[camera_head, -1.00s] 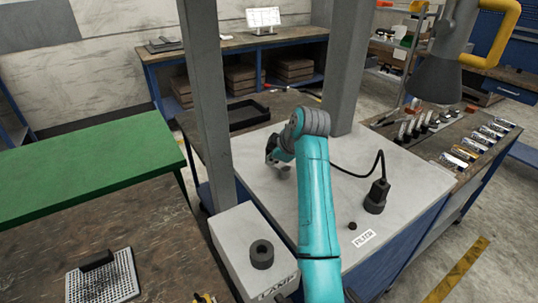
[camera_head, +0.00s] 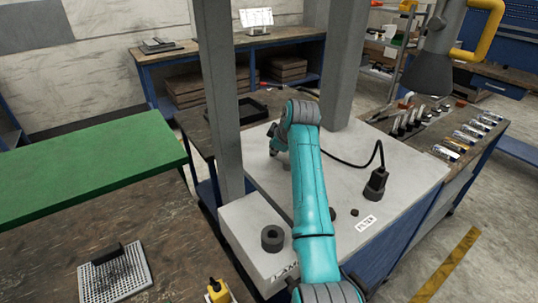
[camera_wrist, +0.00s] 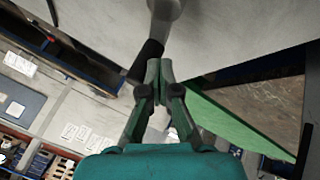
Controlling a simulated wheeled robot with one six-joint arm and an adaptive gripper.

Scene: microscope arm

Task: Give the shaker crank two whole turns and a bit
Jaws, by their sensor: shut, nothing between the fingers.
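In the wrist view my gripper (camera_wrist: 160,66) is shut, with nothing between its fingertips. A dark cylindrical piece (camera_wrist: 149,52), which looks like the crank's handle, is just beyond the fingertips and slightly left. I cannot tell whether they touch. A rounded grey piece (camera_wrist: 166,10) above it, cut off by the top edge, may be part of the crank. In the head view my teal arm reaches over the light grey machine top (camera_head: 345,190). My fingertips and the crank cannot be made out there.
Two grey posts (camera_head: 217,100) and (camera_head: 345,65) flank my arm. A black ring-shaped piece (camera_head: 272,238) sits on the grey box at front. A black plug with a cable (camera_head: 376,186) and a small knob (camera_head: 354,212) are on the right. A green table (camera_head: 90,165) stands left.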

